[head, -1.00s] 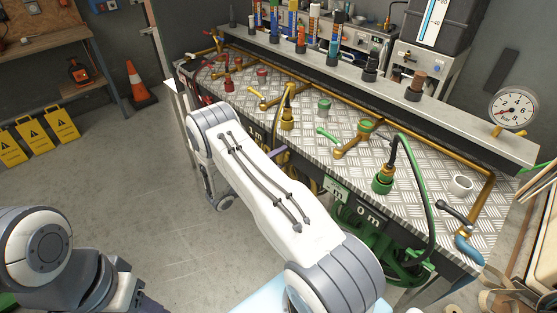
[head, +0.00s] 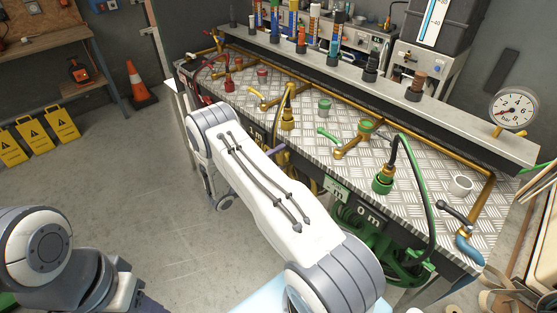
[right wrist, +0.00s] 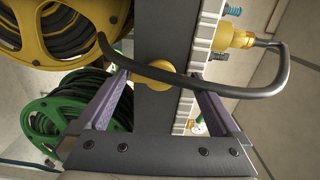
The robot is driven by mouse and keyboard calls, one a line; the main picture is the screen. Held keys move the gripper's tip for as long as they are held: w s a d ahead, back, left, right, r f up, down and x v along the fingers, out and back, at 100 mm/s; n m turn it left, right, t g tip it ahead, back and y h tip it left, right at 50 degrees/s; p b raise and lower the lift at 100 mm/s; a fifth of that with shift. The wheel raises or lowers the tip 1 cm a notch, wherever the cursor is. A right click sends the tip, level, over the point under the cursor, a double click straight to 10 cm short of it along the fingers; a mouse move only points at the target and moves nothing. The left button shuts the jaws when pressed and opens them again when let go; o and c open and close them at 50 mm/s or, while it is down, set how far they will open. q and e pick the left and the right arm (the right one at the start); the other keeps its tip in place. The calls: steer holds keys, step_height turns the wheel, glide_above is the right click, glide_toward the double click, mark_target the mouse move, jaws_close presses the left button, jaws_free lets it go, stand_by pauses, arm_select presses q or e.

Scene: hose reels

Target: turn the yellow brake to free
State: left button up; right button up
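The yellow brake is a round knob (right wrist: 157,73) on the dark front face of the bench, in the middle of the right wrist view. My right gripper (right wrist: 159,82) is open, with one purple finger on each side of the knob and visible gaps to both. In the head view my right arm hides the knob, and only a bit of purple finger (head: 277,150) shows at the bench's front edge. My left arm is at the lower left; its gripper is not seen.
The yellow hose reel (right wrist: 75,30) and the green reel (right wrist: 75,108) are beside the gripper in the right wrist view. The bench top (head: 345,115) carries taps, fittings and pipes. A green hose (head: 432,200) arches at the right.

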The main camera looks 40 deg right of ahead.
steer(key=shift+a, duration=0.1)
steer(key=a+b, duration=0.2)
steer(key=a, duration=0.8)
steer(key=shift+s, duration=0.45)
steer(key=shift+a, duration=0.1)
